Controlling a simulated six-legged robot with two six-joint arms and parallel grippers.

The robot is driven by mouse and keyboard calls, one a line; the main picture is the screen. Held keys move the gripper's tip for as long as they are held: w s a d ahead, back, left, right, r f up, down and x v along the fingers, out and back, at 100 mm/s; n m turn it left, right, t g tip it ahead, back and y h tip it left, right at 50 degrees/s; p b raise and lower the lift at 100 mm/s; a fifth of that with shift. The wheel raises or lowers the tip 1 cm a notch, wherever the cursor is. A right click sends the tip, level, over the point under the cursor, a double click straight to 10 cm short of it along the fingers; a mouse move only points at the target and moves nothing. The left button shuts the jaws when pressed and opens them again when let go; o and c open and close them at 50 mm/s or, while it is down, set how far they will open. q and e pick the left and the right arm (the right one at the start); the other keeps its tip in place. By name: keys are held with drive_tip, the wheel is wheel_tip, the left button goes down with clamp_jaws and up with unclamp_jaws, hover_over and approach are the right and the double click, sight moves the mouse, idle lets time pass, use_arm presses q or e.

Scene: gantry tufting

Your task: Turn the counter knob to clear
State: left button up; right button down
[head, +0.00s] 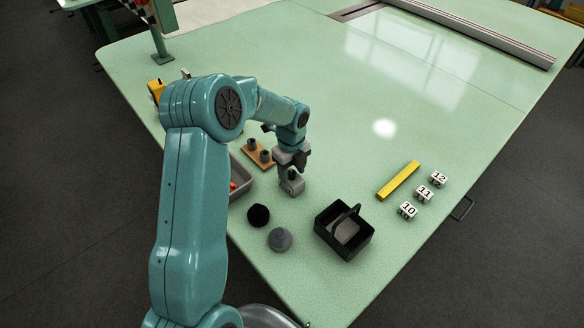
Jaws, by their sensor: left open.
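My left arm reaches in from the left, and its gripper (294,168) points down, open, over the green table. A small grey block-like object (292,187) is directly below the gripper; it may be the counter, with a dark spot on its side. The gripper's fingertips overlap its top in the picture, and I cannot tell whether they touch it. I cannot make out the knob or its setting. My right gripper is not in view.
A black caddy (360,246), yellow bar (398,180) and number blocks (424,194) lie right. The table's far middle is clear.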

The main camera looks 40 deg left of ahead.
sight(292, 174)
use_arm(q)
wheel_tip(292, 174, up, 16)
drive_tip(key=b, duration=0.1)
drive_tip(key=shift+r, duration=0.15)
drive_tip(key=shift+s+r, duration=0.1)
idle(0.5)
